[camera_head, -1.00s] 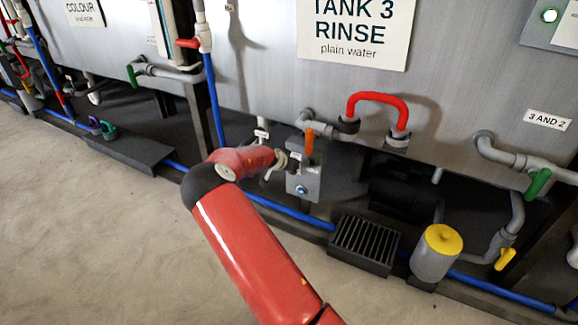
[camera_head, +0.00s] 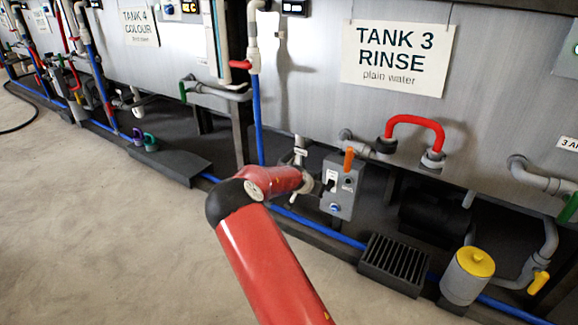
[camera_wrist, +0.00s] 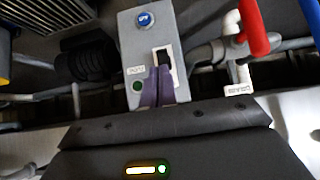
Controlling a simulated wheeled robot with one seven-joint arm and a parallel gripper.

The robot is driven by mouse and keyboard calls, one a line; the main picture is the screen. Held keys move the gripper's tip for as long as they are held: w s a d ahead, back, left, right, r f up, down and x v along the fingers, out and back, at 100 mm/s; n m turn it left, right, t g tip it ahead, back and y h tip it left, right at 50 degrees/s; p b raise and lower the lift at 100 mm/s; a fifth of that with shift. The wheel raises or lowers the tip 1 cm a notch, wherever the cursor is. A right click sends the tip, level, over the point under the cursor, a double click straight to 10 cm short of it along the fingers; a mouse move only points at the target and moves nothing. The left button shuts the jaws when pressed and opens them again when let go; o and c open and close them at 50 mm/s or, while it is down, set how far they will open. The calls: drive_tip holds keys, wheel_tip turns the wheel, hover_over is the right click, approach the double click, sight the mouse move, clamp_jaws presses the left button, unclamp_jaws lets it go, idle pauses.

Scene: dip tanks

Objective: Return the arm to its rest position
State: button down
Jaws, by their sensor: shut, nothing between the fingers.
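My red arm reaches from the bottom of the head view towards a grey control box (camera_head: 345,186) under the Tank 3 rinse tank (camera_head: 300,100). My gripper (camera_wrist: 158,86) is shut and empty in the wrist view, its two purple-grey fingers together in front of the box's face. The box (camera_wrist: 128,50) appears upside down there, with a blue button (camera_wrist: 144,20), a black switch (camera_wrist: 163,60) in a white frame, and a green light (camera_wrist: 137,87). The fingertips are close to the switch; I cannot tell whether they touch it. In the head view the gripper is mostly hidden by my arm.
An orange handle (camera_head: 348,160) stands upright by the box. A red looped pipe (camera_head: 415,121), a black grate (camera_head: 394,262) and a yellow-capped container (camera_head: 468,275) are to the right. A blue pipe (camera_head: 300,218) runs low along the tanks. The floor (camera_head: 100,235) at left is clear.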

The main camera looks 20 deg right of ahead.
drive_tip(key=s+a+r+n+y+p, duration=0.1)
drive_tip(key=s+a+r+y+p, duration=0.15)
drive_tip(key=s+a+r, duration=0.4)
drive_tip(key=s+a+r+n+y+p, duration=0.1)
drive_tip(key=s+a+r+n+y, duration=0.2)
drive_tip(key=s+r, duration=0.65)
drive_tip(key=s+a+r+y+p, duration=0.1)
drive_tip(key=s+a+r+y, duration=0.2)
drive_tip(key=s+a+r, duration=0.45)
drive_tip(key=s+a+r+n+p, duration=0.1)
drive_tip(key=s+a+r+n, duration=0.1)
drive_tip(key=s, duration=0.8)
drive_tip(key=s+a+r+n+h+p, duration=0.1)
drive_tip(key=s+a+r+n, duration=0.2)
drive_tip(key=s, duration=0.8)
drive_tip(key=shift+r+n, duration=0.7)
drive_tip(key=shift+r, duration=0.2)
